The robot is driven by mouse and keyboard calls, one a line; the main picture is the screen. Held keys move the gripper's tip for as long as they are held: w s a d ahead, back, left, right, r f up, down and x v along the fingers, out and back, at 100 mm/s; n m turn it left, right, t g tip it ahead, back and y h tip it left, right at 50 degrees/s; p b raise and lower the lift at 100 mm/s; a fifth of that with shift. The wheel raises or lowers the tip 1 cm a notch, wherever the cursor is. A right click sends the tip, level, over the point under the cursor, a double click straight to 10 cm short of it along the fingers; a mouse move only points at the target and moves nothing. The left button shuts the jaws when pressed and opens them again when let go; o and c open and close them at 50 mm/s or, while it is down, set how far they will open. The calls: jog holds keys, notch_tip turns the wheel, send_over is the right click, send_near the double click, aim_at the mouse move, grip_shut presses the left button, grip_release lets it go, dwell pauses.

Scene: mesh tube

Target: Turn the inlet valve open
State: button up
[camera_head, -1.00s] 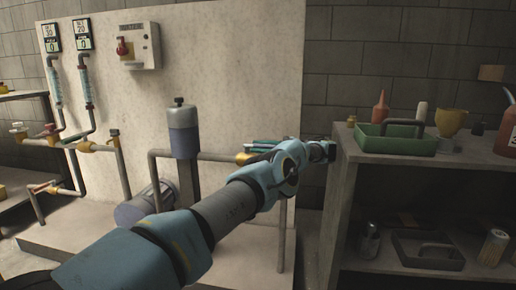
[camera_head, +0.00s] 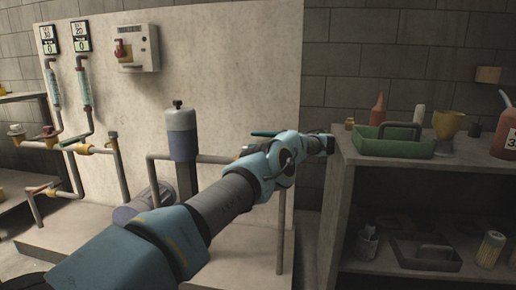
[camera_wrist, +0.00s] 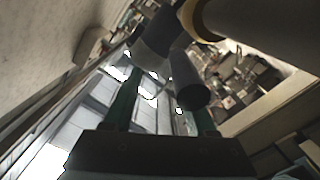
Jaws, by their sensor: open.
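The inlet valve seems to be the brass-yellow fitting (camera_head: 243,152) on the pipe right of the pump in the head view; my wrist partly hides it. In the wrist view a yellow collar (camera_wrist: 198,22) and a dark cylindrical stub (camera_wrist: 187,82) show close up, probably parts of this valve. My gripper (camera_wrist: 163,95) is open, its two green fingers on either side of the stub. I cannot tell whether they touch it. In the head view one teal finger (camera_head: 265,133) shows above my wrist; the other is hidden.
The grey-blue pump (camera_head: 182,135) stands left of my wrist, before a pale panel (camera_head: 225,60). A shelf (camera_head: 385,173) at the right is close to my wrist and holds a green tray (camera_head: 385,147). Other pipes with yellow fittings (camera_head: 87,149) are at the left.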

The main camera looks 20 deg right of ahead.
notch_tip(320, 180, up, 7)
jog(key=shift+f+p, duration=0.2)
jog(key=shift+p, duration=0.3)
jog(key=w+r+m+t+h, duration=1.1)
jog(key=w+r+m+h, duration=0.2)
jog(key=w+r+h, duration=0.1)
jog(key=s+a+f+m+g+h, duration=0.2)
jog(key=s+a+f+m+g, duration=0.3)
jog(key=a+f, duration=0.35)
jog(key=s+a+f+m+g+h, duration=0.3)
jog(key=s+a+f+g, duration=0.2)
jog(key=s+a+f, duration=0.4)
jog(key=s+a+f+n+g+y, duration=0.1)
jog(key=s+a+f+g, duration=0.2)
jog(key=s+a, duration=0.55)
jog(key=s+a+f+g+y, duration=0.1)
jog(key=s+a+f+g, duration=0.3)
jog(key=s, duration=0.7)
jog(key=s+a+f+n+g+y, duration=0.1)
jog(key=s+a+f+g+y, duration=0.1)
jog(key=s+a, duration=0.65)
notch_tip(320, 180, up, 29)
jog(key=p, duration=2.9)
jog(key=shift+d, duration=0.2)
